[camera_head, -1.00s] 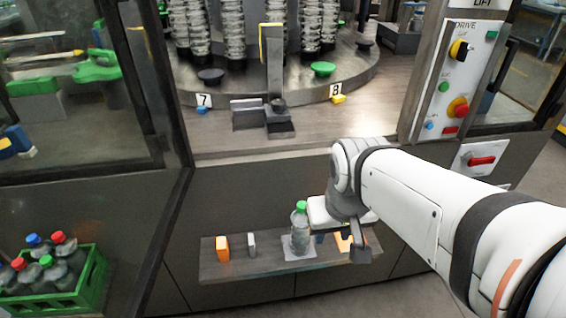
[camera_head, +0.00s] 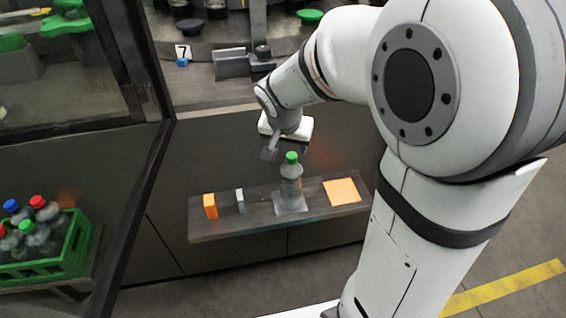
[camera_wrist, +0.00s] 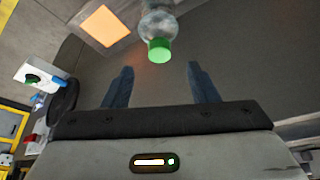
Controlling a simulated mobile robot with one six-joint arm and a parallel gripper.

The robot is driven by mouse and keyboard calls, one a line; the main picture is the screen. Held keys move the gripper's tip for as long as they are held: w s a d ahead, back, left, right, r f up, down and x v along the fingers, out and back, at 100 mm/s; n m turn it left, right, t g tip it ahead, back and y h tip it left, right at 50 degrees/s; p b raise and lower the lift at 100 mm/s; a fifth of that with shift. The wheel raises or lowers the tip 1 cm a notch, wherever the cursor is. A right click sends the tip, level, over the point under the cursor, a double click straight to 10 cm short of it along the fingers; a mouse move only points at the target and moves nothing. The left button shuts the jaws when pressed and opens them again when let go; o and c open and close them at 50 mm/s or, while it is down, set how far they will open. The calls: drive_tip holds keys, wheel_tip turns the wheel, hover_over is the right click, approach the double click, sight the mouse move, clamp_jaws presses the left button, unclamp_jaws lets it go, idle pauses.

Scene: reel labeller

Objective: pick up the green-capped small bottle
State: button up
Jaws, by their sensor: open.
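The green-capped small bottle (camera_head: 291,184) stands upright on a pale square pad on a low shelf (camera_head: 240,222). It is clear, with a green cap. In the wrist view the bottle (camera_wrist: 158,28) shows at the top, beyond the fingertips and roughly in line with the gap between them. My gripper (camera_wrist: 160,72) is open and empty, its two dark blue fingers apart. In the head view my gripper (camera_head: 270,150) is above the shelf, slightly higher than the cap and a little to its left; its fingers are hard to make out there.
An orange block (camera_head: 210,206) and a thin grey block (camera_head: 240,201) stand left of the bottle. A flat orange square (camera_head: 342,191) lies to its right. A green crate (camera_head: 75,248) of capped bottles is at far left. The machine's deck (camera_head: 215,95) is above.

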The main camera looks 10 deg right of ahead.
sight(292, 155)
drive_tip(key=x, duration=0.7)
drive_tip(key=shift+f, duration=0.25)
clamp_jaws()
idle(0.3)
drive_tip(key=shift+w+d+r, duration=0.1)
